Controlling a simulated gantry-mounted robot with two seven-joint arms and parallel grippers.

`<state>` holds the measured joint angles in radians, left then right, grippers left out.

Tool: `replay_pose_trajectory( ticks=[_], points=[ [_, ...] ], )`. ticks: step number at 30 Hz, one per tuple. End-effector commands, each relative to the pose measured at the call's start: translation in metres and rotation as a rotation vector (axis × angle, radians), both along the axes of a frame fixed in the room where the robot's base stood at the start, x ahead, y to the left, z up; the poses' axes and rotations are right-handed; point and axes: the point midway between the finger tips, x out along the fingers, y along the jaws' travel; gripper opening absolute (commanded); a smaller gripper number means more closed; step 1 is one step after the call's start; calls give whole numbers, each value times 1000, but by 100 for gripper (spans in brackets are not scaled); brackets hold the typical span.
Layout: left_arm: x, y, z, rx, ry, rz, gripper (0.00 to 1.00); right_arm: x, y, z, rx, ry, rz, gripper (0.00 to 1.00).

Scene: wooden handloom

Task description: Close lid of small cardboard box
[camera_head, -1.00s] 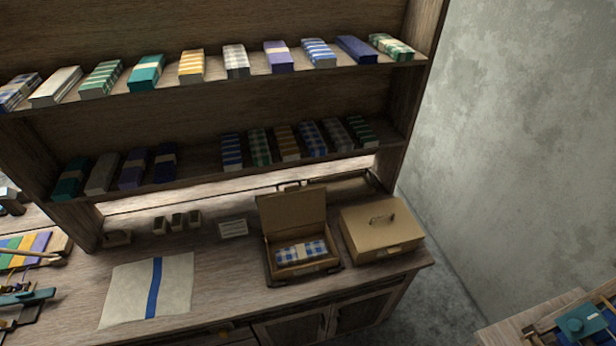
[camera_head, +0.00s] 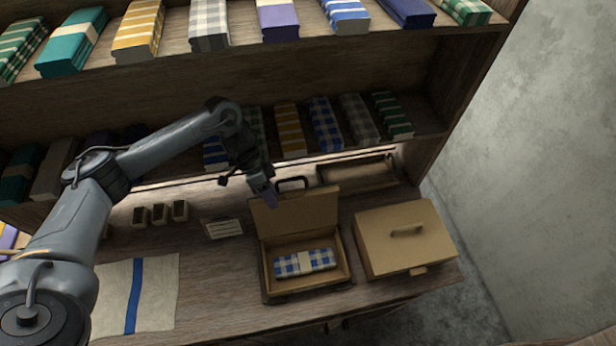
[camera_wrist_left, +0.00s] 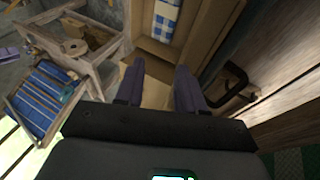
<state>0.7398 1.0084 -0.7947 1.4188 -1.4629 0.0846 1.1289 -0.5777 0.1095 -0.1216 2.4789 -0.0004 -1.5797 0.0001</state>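The small cardboard box (camera_head: 306,286) stands on the wooden counter with its lid (camera_head: 300,220) open, raised at the back. A folded blue-and-white checked cloth (camera_head: 304,263) with a pale band lies inside; it also shows in the left wrist view (camera_wrist_left: 165,18). My left gripper (camera_head: 264,193) is at the lid's upper left corner, pointing down. In the left wrist view its two purple-grey fingers (camera_wrist_left: 158,76) are apart, with cardboard showing between and beyond them. I cannot tell whether they touch the lid. My right gripper is not in view.
A closed cardboard box (camera_head: 405,238) with a handle stands close on the right. A black handle (camera_head: 292,184) is behind the open lid. Shelves with folded cloths overhang the back. A small card (camera_head: 224,228) and a striped cloth (camera_head: 133,290) lie to the left.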

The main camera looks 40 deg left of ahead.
Motion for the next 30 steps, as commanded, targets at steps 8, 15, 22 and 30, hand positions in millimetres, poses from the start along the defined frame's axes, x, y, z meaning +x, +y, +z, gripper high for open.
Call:
replay_pose_trajectory(
  ticks=[8, 15, 22, 30],
  points=[
    [49, 30, 65, 44, -153, 33, 38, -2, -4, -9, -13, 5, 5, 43],
    [57, 21, 56, 42, -169, 32, 38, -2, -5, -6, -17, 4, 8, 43],
    [61, 4, 24, 42, -168, 31, 38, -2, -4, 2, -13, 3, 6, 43],
    [67, -11, -9, 40, -170, 31, 38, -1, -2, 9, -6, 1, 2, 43]
  ],
)
